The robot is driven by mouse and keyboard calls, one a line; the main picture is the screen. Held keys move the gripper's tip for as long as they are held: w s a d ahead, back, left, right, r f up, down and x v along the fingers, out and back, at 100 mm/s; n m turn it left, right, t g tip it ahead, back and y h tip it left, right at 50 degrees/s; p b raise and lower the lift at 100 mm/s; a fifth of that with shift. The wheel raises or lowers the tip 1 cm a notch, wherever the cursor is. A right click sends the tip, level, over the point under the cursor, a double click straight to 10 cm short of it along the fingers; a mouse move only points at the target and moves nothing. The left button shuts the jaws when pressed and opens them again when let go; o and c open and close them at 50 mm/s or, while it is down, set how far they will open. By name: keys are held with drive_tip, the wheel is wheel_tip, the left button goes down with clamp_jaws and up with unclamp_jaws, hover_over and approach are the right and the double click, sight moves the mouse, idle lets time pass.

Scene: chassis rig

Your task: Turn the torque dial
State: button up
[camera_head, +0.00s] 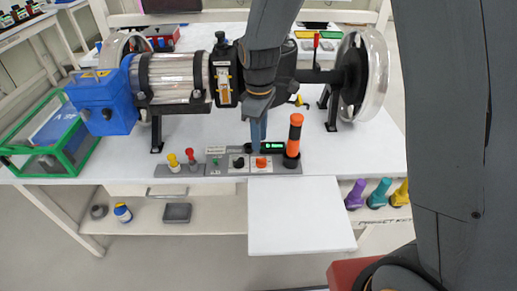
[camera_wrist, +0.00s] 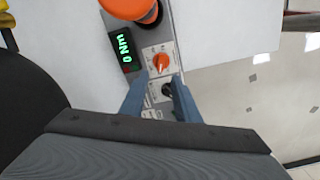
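The orange torque dial (camera_head: 262,162) sits on the grey control panel at the bench's front edge, just below a small green-lit display (camera_head: 266,147). My gripper (camera_head: 258,138) points down above the panel. In the wrist view its blue fingers (camera_wrist: 158,92) are apart with nothing held. Contact with the panel cannot be told.
A tall orange-and-black handle (camera_head: 294,140) stands close right of the dial. Yellow and red knobs (camera_head: 182,160) stand on the panel's left. The large wheel-and-axle rig (camera_head: 180,78) fills the bench behind. A white board (camera_head: 300,215) juts out in front.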

sight(259, 158)
wheel_tip(259, 158, down, 7)
drive_tip(key=shift+f+p, duration=0.15)
drive_tip(key=shift+p, duration=0.45)
drive_tip(key=shift+s, duration=0.1)
clamp_jaws()
